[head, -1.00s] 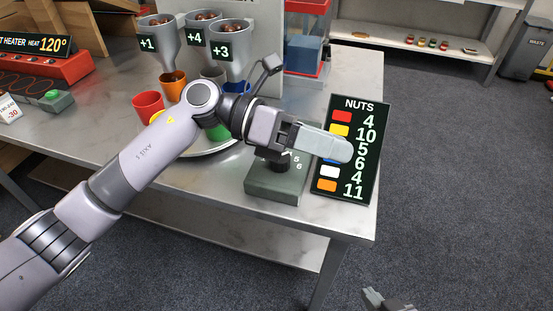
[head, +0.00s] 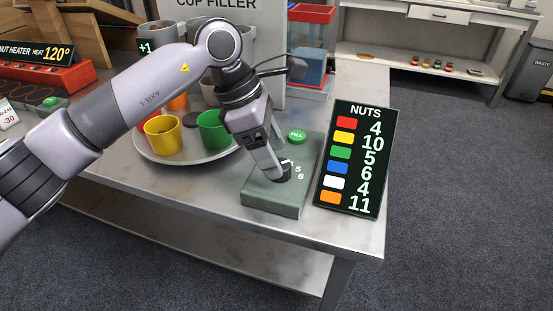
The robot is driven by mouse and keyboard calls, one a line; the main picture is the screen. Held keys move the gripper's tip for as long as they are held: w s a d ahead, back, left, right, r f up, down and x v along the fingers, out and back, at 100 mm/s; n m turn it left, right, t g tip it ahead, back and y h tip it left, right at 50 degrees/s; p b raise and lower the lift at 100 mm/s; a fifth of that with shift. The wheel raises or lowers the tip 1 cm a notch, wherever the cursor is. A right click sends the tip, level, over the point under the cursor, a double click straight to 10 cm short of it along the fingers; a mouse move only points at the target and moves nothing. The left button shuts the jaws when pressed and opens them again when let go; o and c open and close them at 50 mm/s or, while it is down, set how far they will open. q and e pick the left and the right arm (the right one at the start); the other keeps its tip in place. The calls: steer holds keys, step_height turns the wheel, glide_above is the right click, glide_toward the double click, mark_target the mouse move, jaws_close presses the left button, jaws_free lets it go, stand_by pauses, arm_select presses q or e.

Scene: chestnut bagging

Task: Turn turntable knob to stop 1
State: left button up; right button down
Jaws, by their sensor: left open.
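The dark turntable knob (head: 284,174) sits on the grey-green control box (head: 268,196) at the table's front right. The round turntable (head: 182,158) holds a yellow cup (head: 163,135), a green cup (head: 212,131) and others partly hidden behind my left arm. My right gripper is out of view.
A green FILL button (head: 297,136) is on the box behind the knob. The NUTS sign (head: 357,160) stands close to the right of the box. The cup filler (head: 262,50) rises behind. The red heater (head: 40,78) is at the left.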

arm_select(q)
steer(key=shift+x, duration=1.15)
steer(key=c, duration=1.1)
steer(key=shift+o, duration=0.2)
